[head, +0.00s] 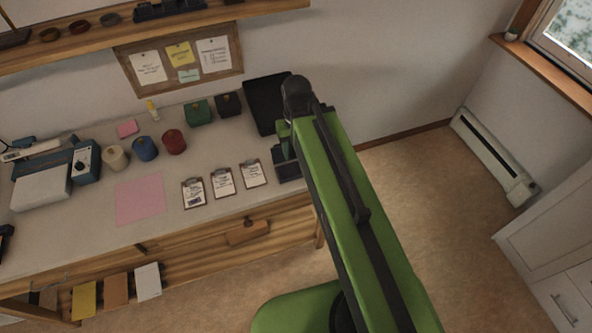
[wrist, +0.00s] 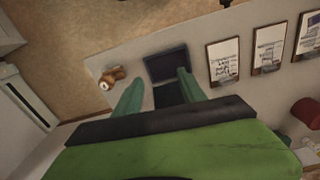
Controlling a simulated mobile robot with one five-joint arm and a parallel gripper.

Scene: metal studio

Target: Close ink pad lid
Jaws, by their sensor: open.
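The ink pad (wrist: 166,64) is a dark, rimmed rectangle on the desk in the wrist view. A second dark panel (wrist: 168,95) adjoins it on the side nearer my gripper, so the lid appears open. I cannot tell for certain which part is the lid. My gripper (wrist: 160,75) is open, its two green fingers on either side of the dark panels with nothing between them held. Contact cannot be judged. In the head view a dark part of the pad (head: 289,172) shows beside my green arm, which hides the rest.
A wooden-handled stamp (wrist: 112,76) stands left of the pad in the wrist view. Several clipboards (head: 223,182) lie beside the pad. A black mat or tray (head: 267,104) is at the desk's back, near dark and green boxes (head: 199,113).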

